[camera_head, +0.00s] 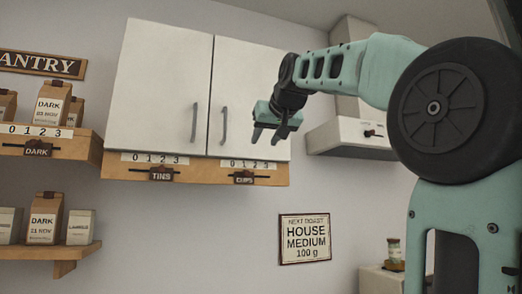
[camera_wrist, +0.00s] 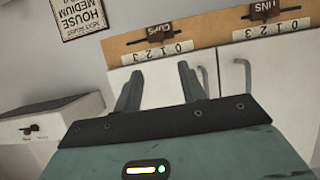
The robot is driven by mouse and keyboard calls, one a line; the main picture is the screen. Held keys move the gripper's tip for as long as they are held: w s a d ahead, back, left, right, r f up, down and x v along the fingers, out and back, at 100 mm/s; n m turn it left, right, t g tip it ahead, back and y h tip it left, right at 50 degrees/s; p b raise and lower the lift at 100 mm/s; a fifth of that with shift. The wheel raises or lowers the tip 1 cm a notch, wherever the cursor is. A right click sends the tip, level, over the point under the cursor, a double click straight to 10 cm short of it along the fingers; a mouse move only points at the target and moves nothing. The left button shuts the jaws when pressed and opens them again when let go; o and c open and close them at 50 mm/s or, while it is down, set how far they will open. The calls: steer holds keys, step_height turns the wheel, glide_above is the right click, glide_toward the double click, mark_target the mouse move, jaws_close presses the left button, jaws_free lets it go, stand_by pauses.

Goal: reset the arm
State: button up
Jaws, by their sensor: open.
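My gripper (camera_head: 268,133) is raised in front of the right door of the white wall cabinet (camera_head: 158,85) in the head view. Its two dark fingers point down and stand apart with nothing between them. In the wrist view my gripper (camera_wrist: 160,85) shows the same two fingers apart and empty, with the cabinet doors beyond. My arm is bent, reaching from the right side of the head view toward the cabinet. I cannot tell the exact distance from the fingers to the cabinet.
A wooden rail with TINS (camera_head: 161,174) and CUPS (camera_head: 244,178) sliders runs under the cabinet. Shelves with coffee bags (camera_head: 52,103) are at left. A white hood-like unit (camera_head: 352,130) is behind my arm. A jar (camera_head: 394,251) stands low right. A sign (camera_head: 305,239) hangs on the clear wall.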

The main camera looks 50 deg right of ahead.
steer(key=shift+s+a+r, duration=0.1)
steer(key=shift+s+a, duration=0.1)
steer(key=shift+s, duration=0.1)
stand_by(0.4)
steer(key=w+a+f+n+g+y, duration=0.1)
steer(key=w+a+f+n+y, duration=0.1)
steer(key=w+a+f, duration=0.4)
steer(key=w+a+f+n+y, duration=0.25)
steer(key=a+f, duration=0.35)
steer(key=f, duration=0.3)
steer(key=w+a+f+n+g+y, duration=0.1)
steer(key=a+f+n+g+y, duration=0.15)
steer(key=a+f, duration=1.05)
steer(key=s+a+f+n+g+y, duration=0.1)
steer(key=s+a+f+n+g, duration=0.1)
steer(key=s+a+f, duration=0.6)
steer(key=s+a+f+n+g+y, duration=0.1)
steer(key=s+a+f+n+g, duration=0.15)
steer(key=a+f, duration=0.45)
steer(key=s+f+n+g+h, duration=0.1)
steer(key=s+f+n+g, duration=0.1)
steer(key=s+f, duration=1)
steer(key=s+g, duration=0.1)
steer(key=s, duration=0.2)
steer(key=shift+f+g, duration=0.25)
steer(key=shift+g, duration=0.05)
